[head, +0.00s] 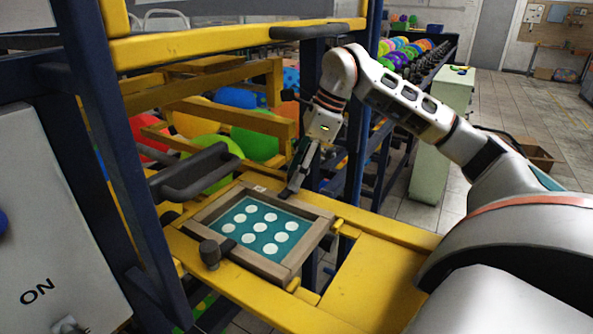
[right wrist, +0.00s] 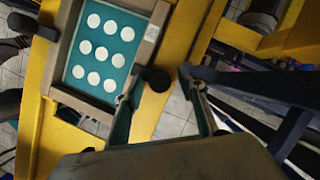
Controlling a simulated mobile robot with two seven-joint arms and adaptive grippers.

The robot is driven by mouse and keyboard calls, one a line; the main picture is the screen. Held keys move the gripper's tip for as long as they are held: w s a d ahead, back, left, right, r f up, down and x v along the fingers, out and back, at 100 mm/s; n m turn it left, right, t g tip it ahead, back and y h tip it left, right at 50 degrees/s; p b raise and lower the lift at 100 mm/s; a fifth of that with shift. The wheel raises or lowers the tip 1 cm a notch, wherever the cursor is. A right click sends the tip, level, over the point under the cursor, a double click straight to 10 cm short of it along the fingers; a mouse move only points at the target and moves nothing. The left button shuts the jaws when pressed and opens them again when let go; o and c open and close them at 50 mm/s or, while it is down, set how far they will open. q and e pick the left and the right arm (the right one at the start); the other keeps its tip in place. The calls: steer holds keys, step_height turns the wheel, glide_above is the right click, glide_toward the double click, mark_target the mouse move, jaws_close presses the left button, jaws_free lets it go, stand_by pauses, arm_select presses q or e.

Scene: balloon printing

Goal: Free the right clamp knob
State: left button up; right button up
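The screen frame (head: 262,268) has a wooden rim and a teal mesh with several white circles. It sits on a yellow bed and also shows in the right wrist view (right wrist: 60,97). A dark knob (head: 210,253) stands at its near left side. The right clamp knob (right wrist: 158,80), round and black, is beside the frame in the right wrist view. My right gripper (head: 289,192) is low at the frame's far right side. In its wrist view the open fingers (right wrist: 158,84) stand apart on either side of the knob, with gaps visible. My left gripper is not in view.
Yellow rails and dark blue posts (head: 115,150) enclose the bed. A dark handle bar (head: 195,178) sits just left of the frame. Colored balloons (head: 255,143) fill the space behind. The yellow bed at front right (head: 370,290) is clear.

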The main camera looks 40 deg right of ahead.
steer(key=c, duration=1.1)
steer(key=shift+c, duration=0.2)
steer(key=shift+o, duration=0.2)
steer(key=shift+m, duration=0.5)
steer(key=m+t+h, duration=0.1)
steer(key=m, duration=0.2)
steer(key=shift+a+m+h, duration=0.1)
steer(key=shift+m+h, duration=0.2)
steer(key=shift+m, duration=0.1)
steer(key=m+h, duration=0.1)
steer(key=m, duration=0.3)
steer(key=shift+a+t+h, duration=0.15)
steer(key=shift+t+h, duration=0.15)
steer(key=shift+h, duration=0.1)
steer(key=m, duration=0.2)
steer(key=m+h, duration=0.1)
steer(key=m, duration=0.2)
steer(key=shift+a+h, duration=0.1)
steer(key=shift+h, duration=0.2)
steer(key=shift+m+g+h, duration=0.5)
steer(key=shift+m+h, duration=0.2)
steer(key=shift+m, duration=1.3)
